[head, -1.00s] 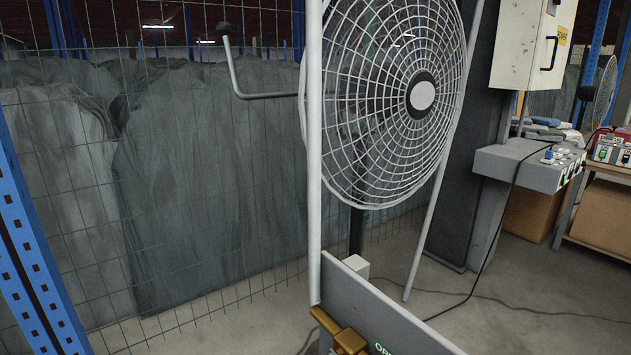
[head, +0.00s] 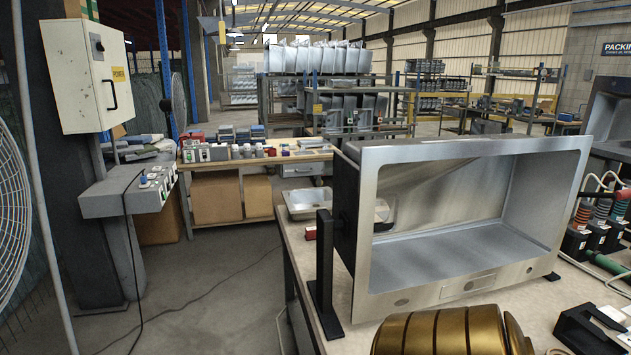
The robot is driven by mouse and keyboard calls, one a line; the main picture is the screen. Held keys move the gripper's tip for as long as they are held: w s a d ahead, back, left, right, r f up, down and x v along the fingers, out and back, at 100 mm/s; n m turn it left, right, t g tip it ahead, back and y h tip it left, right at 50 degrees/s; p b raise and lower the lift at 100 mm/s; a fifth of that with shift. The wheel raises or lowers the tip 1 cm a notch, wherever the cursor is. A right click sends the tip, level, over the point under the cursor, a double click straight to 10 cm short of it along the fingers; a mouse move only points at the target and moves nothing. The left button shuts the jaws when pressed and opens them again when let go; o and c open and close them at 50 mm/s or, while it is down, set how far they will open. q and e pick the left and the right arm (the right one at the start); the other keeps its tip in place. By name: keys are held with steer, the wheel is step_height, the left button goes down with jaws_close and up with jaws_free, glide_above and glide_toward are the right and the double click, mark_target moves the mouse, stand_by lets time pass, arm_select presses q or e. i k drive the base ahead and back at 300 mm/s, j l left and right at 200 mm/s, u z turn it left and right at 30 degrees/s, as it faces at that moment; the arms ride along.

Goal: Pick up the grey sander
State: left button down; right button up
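I cannot make out a grey sander for certain in the head view.
A black stand (head: 326,275) supports the sink's left side. A metal tray (head: 307,203) lies behind. A wooden bench with small devices and cardboard boxes (head: 217,199) stands further back. A fan (head: 12,205) and a grey control panel (head: 133,192) are left. Floor (head: 228,285) between is mostly clear, with a cable.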

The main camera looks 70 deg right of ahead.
mark_target(597, 225)
steer(key=z, duration=3.75)
